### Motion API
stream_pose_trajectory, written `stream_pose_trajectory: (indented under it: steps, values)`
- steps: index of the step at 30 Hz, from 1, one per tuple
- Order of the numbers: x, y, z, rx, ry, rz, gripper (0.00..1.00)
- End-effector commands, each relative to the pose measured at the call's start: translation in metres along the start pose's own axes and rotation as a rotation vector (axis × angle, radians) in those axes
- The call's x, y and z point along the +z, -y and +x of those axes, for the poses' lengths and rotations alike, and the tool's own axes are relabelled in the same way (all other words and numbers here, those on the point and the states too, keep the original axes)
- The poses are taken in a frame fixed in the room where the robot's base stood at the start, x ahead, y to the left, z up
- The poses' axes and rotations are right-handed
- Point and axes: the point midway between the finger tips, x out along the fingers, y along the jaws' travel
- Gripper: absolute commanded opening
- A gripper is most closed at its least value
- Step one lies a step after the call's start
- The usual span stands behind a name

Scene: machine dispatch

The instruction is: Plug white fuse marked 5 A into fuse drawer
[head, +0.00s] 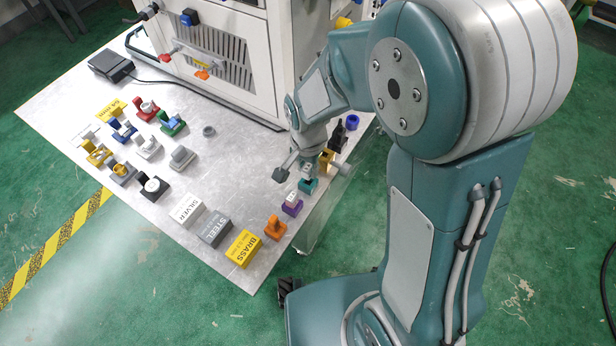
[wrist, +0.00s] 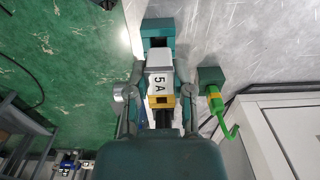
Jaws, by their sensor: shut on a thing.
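The white fuse marked 5 A (wrist: 158,82) is between the fingers of my gripper (wrist: 158,92) in the wrist view, its label facing the camera. My gripper is shut on it. A teal block (wrist: 157,27) lies directly beyond the fuse. In the head view my gripper (head: 311,170) is low over the table's right edge, at a teal holder (head: 307,186). I cannot tell whether the fuse is still seated in that holder. I cannot make out the fuse drawer in either view.
A purple holder (head: 292,208) and an orange holder (head: 275,228) stand nearby on the table (head: 120,190). Blocks labelled silver (head: 187,209), steel (head: 214,231) and brass (head: 242,248) lie in front. A green hooked part (wrist: 212,92) is close to my gripper. The machine cabinet (head: 225,55) stands behind.

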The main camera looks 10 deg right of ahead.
Motion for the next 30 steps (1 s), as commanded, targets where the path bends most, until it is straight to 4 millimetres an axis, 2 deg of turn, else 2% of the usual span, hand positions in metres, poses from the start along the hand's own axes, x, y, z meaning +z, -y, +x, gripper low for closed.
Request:
stream_pose_trajectory:
  steps: [13, 25, 30]
  values:
    - [0.000, 0.000, -0.016, 0.000, 0.000, 0.000, 0.00]
    - [0.000, 0.000, -0.018, 0.000, 0.000, 0.000, 0.00]
    - [0.000, 0.001, -0.029, -0.002, -0.001, 0.000, 0.00]
